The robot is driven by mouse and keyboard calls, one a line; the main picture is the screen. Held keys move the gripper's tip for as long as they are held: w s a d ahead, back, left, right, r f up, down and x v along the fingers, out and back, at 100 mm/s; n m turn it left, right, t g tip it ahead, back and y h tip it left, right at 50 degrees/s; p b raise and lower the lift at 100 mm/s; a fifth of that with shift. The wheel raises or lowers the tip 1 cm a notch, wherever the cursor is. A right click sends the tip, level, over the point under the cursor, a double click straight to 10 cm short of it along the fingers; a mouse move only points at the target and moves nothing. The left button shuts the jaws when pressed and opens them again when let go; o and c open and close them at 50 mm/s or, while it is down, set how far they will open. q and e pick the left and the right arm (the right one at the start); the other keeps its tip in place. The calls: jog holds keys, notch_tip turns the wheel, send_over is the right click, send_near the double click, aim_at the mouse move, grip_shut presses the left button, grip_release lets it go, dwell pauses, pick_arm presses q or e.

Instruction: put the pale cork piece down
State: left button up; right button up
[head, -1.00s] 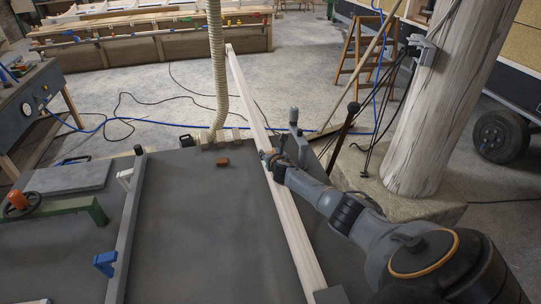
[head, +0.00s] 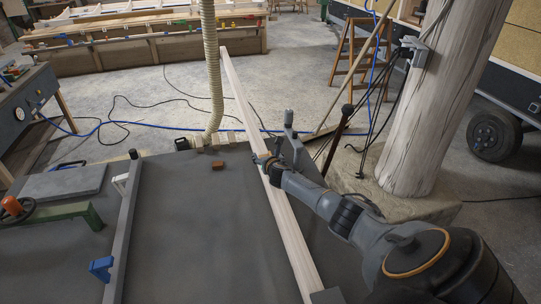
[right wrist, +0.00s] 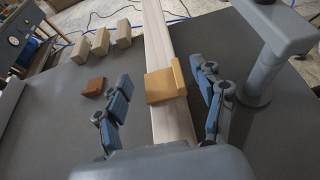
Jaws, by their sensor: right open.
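The pale cork piece (right wrist: 163,85) is a tan block with a raised lip along its right side. In the right wrist view it sits on the long pale wooden beam (right wrist: 158,35), between my right gripper's fingers. My right gripper (right wrist: 163,92) is open, with a visible gap between each finger and the cork piece. In the head view this gripper (head: 270,163) is over the middle of the beam (head: 280,215), and I cannot clearly make out the cork piece there. My left gripper is not in view.
A reddish-brown block (head: 217,165) lies on the dark tabletop (head: 200,220) left of the beam. Several pale blocks (right wrist: 102,41) stand behind it. A grey upright clamp post (right wrist: 258,75) stands close right of my gripper. A thick wooden post (head: 430,110) stands farther right.

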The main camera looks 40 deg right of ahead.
jog(key=p+v, duration=0.2)
jog(key=v, duration=0.8)
jog(key=shift+s+a+r, duration=0.25)
jog(key=shift+s+a, duration=0.1)
jog(key=shift+s, duration=0.2)
jog(key=shift+d, duration=0.1)
